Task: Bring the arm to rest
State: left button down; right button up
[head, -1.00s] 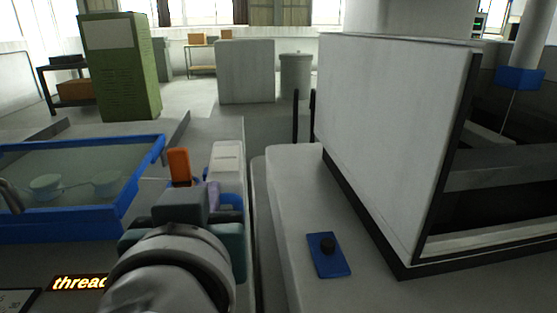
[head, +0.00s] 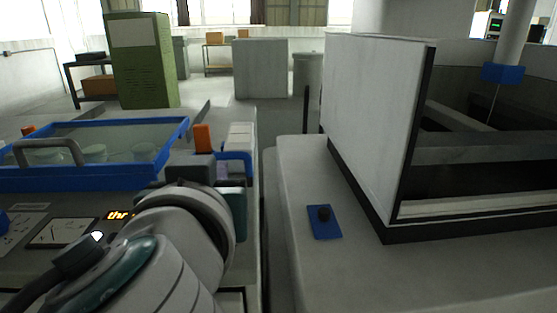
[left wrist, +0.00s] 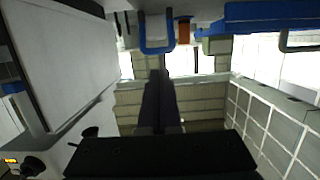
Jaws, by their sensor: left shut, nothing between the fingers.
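My left arm (head: 185,225) comes in from the bottom left of the head view, with pale grey links and a teal cover at a joint. Its wrist hides most of the gripper there. In the left wrist view my left gripper (left wrist: 160,75) shows as two dark fingers lying together above a black palm, with nothing between them. My right gripper is in neither view.
A blue-framed tray (head: 165,160) with a clear cover is at left, by a lit display (head: 119,216). A white-walled machine enclosure (head: 370,125) stands at right. A blue plate with a black knob (head: 325,228) lies on the pale surface. A green cabinet (head: 145,65) is behind.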

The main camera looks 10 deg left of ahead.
pick_arm(q)
jog(key=s+a+r+m+g+h+p, duration=0.1)
jog(key=s+a+m+g+h+p, duration=0.1)
jog(key=s+g+p, duration=0.75)
jog(key=s+a+r+m+g+h+p, duration=0.1)
jog(key=s+a+m+g+h+p, duration=0.2)
jog(key=s, duration=1.2)
notch_tip(320, 180, up, 37)
jog(key=t+p, duration=0.1)
jog(key=p, duration=3.7)
jog(key=shift+d+y, duration=0.25)
jog(key=shift+y, duration=0.15)
